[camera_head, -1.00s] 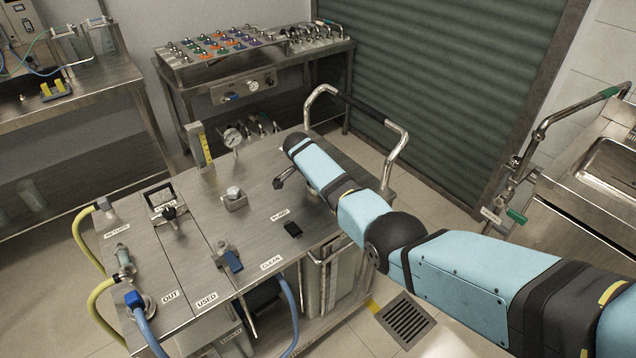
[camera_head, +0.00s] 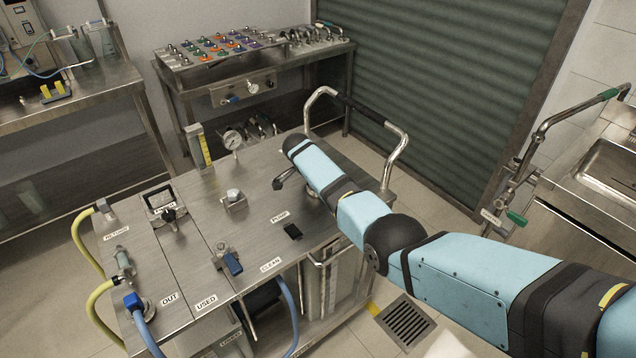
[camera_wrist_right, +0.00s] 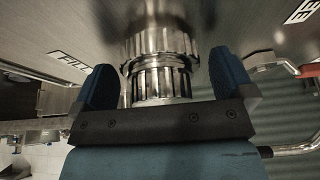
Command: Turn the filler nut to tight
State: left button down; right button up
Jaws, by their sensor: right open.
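In the right wrist view a shiny ribbed metal nut (camera_wrist_right: 160,82), which I take as the filler nut, stands between the two blue fingers of my right gripper (camera_wrist_right: 163,85). The fingers are open on either side of it, and a narrow gap shows at each side. A label beginning "FILL" (camera_wrist_right: 70,61) lies to its left. In the head view my right arm reaches in from the right over the steel cart (camera_head: 190,262); its gripper and this nut are hidden there. My left gripper is in neither view.
The cart top carries a pressure gauge (camera_head: 232,139), a metal block with a knob (camera_head: 234,199), a blue-handled valve (camera_head: 230,262) and a black switch (camera_head: 292,232). A bent rail (camera_head: 398,150) rises at its far right. Yellow and blue hoses hang at the left.

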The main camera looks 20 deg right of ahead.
jog(key=p+v, duration=0.1)
jog(key=v, duration=1.2)
jog(key=shift+a+r, duration=0.15)
jog(key=shift+r, duration=0.1)
jog(key=shift+s, duration=0.15)
